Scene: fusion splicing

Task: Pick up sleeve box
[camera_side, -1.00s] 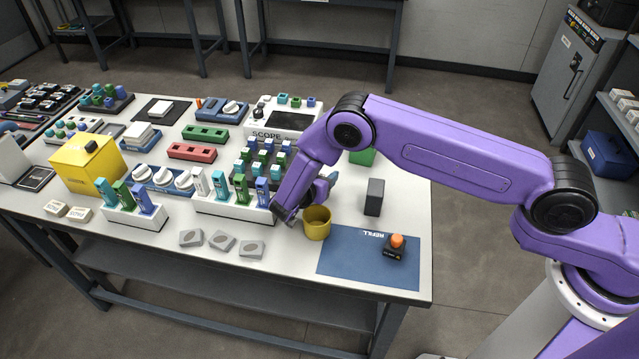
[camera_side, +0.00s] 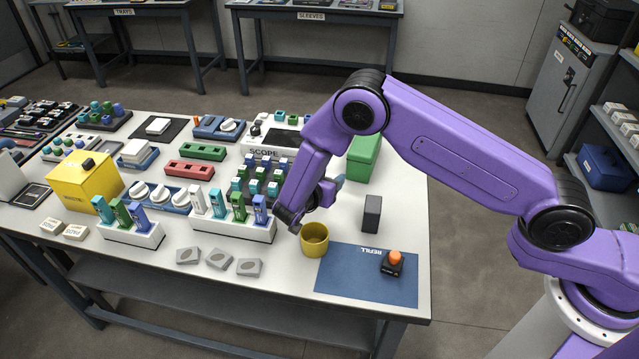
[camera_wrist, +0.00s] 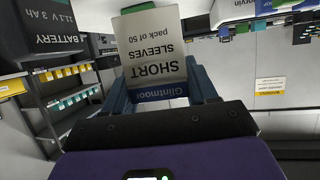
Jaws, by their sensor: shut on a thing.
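In the wrist view the sleeve box (camera_wrist: 155,62), a grey-white carton with a blue band, reads upside down "SHORT SLEEVES pack of 50" and "Glintmoor". It sits between the two blue fingers of my gripper (camera_wrist: 162,88), which is shut on it. In the side view my gripper (camera_side: 328,190) is above the table, beyond the yellow cup (camera_side: 314,241) and left of the green box (camera_side: 364,157). My arm hides most of the fingers there, and I cannot make out the sleeve box in that view.
A dark box (camera_side: 372,214) stands right of the cup, behind the blue REFILL mat (camera_side: 350,280) with an orange-topped item (camera_side: 393,260). A black battery box (camera_wrist: 48,28) fills the wrist view's upper left.

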